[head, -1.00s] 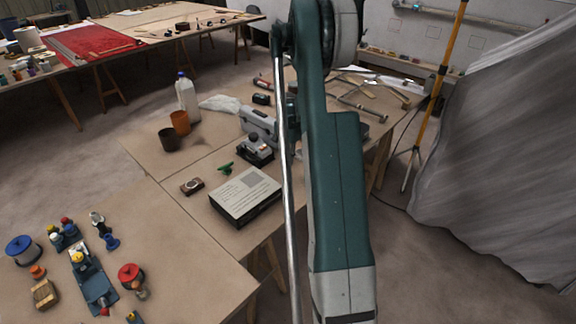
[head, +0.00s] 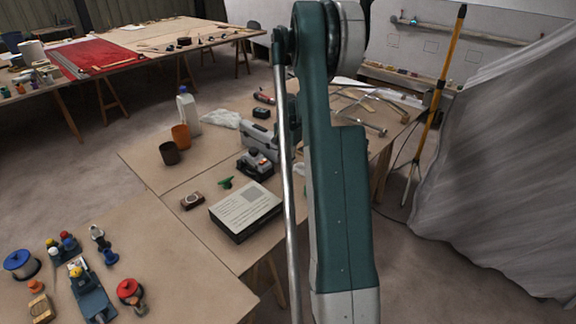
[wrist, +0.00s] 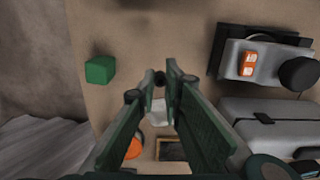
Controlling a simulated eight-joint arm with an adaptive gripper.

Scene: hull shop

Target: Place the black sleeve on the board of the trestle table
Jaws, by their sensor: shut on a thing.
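My gripper (wrist: 160,82) shows in the wrist view, its green fingers nearly together at the tips. The tan board of the trestle table (wrist: 150,35) is below the gripper; I cannot tell the gap. In the head view the board (head: 222,150) lies in the middle, partly behind my green arm, which hides my gripper.
In the wrist view a green block (wrist: 100,69) stands left, and a grey device (wrist: 268,60) and grey case (wrist: 270,120) right.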

